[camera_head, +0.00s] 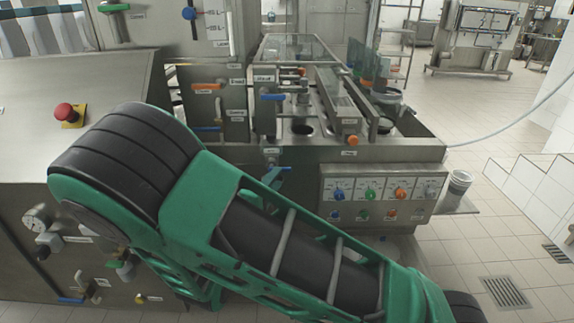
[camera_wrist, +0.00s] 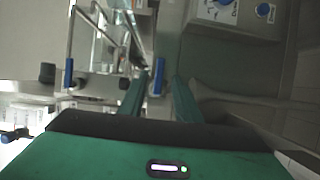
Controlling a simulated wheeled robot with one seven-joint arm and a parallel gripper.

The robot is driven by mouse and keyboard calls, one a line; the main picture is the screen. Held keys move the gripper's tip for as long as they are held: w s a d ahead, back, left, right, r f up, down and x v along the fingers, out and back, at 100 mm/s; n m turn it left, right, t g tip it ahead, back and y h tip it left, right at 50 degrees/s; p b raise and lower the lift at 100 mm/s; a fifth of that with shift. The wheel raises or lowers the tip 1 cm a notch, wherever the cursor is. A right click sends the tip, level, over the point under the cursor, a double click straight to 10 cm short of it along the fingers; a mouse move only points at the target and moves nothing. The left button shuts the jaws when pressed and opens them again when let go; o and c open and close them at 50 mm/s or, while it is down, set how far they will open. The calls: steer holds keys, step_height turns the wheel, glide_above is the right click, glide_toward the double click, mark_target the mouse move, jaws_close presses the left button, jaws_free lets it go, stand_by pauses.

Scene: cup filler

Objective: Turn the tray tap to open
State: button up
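In the wrist view, a blue tap handle (camera_wrist: 158,76) shows in the gap between the fingertips of my gripper (camera_wrist: 161,78). The two green fingers are apart, and I cannot tell whether either touches the handle. In the head view, a small blue handle (camera_head: 285,168) shows below a label on the machine's front, just above my green arm, which hides most of my gripper. The labels are too small to read, so I cannot confirm which tap is the tray tap.
Another blue handle (camera_wrist: 68,75) is left of my gripper in the wrist view. A control panel (camera_head: 383,195) with coloured knobs is on the right. An orange handle (camera_head: 209,87) and a red emergency button (camera_head: 66,112) are on the left.

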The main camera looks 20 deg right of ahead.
steer(key=x, duration=1)
steer(key=shift+d, duration=0.2)
steer(key=shift+c, duration=0.5)
jaws_close()
